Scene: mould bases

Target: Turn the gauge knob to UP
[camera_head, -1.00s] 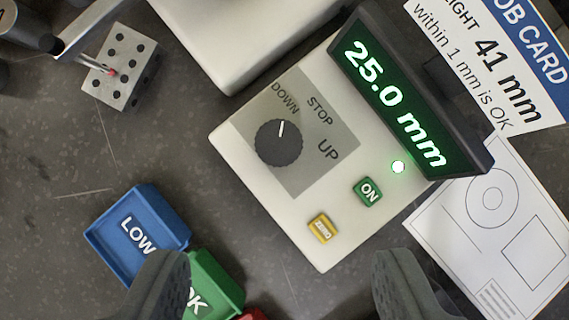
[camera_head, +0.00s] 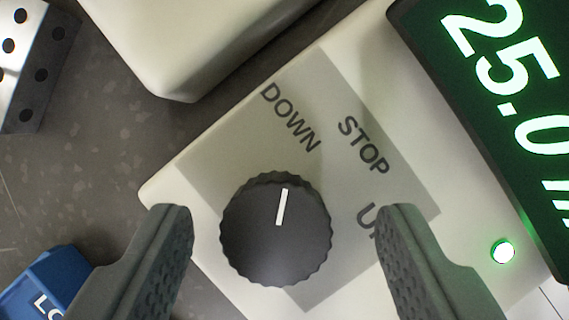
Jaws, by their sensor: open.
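The gauge knob (camera_head: 276,245) is dark, round and ridged, on a grey panel of the cream gauge box. Its white pointer line aims at the printed word DOWN (camera_head: 290,118). STOP (camera_head: 363,145) is printed to the upper right of the knob. UP (camera_head: 365,218) is to its right, partly hidden by my right finger. My gripper (camera_head: 284,215) is open, with one finger on each side of the knob in the picture and a gap to it on both sides. I cannot tell the height of the fingertips above the panel.
The green display (camera_head: 520,110) reads 25.0, cut off at the right edge. A green lamp (camera_head: 503,251) is lit below it. A cream block (camera_head: 190,50) stands at the top, a metal block with holes (camera_head: 35,60) at upper left, a blue bin (camera_head: 45,285) at lower left.

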